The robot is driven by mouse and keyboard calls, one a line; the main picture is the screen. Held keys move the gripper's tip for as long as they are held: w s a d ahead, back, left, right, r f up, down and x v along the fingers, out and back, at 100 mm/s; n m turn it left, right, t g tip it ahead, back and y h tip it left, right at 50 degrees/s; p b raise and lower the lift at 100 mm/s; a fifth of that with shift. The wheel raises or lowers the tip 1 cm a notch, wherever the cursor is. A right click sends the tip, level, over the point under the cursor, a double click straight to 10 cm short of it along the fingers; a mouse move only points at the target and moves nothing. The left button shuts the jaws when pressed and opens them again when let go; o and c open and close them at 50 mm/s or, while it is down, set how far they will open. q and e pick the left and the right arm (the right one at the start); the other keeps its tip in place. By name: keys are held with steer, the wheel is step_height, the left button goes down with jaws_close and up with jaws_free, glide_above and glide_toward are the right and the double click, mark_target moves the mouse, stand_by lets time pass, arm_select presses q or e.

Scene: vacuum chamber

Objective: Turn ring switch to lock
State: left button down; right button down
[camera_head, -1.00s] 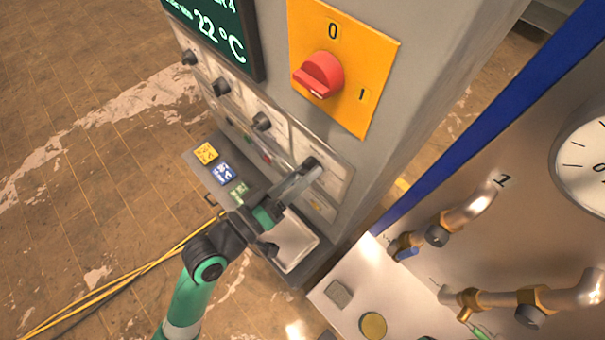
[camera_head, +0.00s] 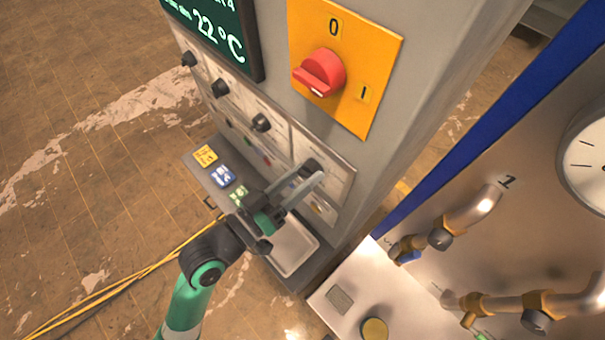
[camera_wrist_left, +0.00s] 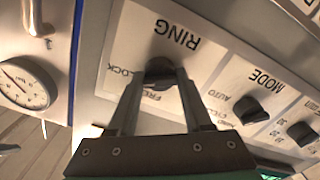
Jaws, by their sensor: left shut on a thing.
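The ring switch is a dark round knob on the cabinet's pale panel, under the upside-down word RING in the left wrist view (camera_wrist_left: 160,66). LOCK is printed to the left of the knob and FREE below it, partly covered by a finger. In the head view the knob (camera_head: 311,166) is the one nearest the cabinet's right edge. My left gripper (camera_head: 307,177) reaches up to it from below left. In the left wrist view its two fingers (camera_wrist_left: 158,82) are shut on the knob, one on each side. The knob's exact pointing direction is partly hidden by the fingers. My right gripper is not in view.
A MODE knob (camera_wrist_left: 250,110) sits beside the ring switch. Above is an orange plate (camera_head: 368,60) with a red rotary switch (camera_head: 320,73). Below is a ledge with a pale tray (camera_head: 292,248) and coloured labels. Pipes with valves (camera_head: 440,238) stand to the right.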

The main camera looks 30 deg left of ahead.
arm_select(q)
steer(key=shift+c, duration=1.6)
jaws_free()
steer(key=shift+s, duration=0.1)
steer(key=p+v, duration=0.1)
steer(key=v, duration=1)
steer(key=shift+s, duration=0.2)
steer(key=shift+a, duration=0.1)
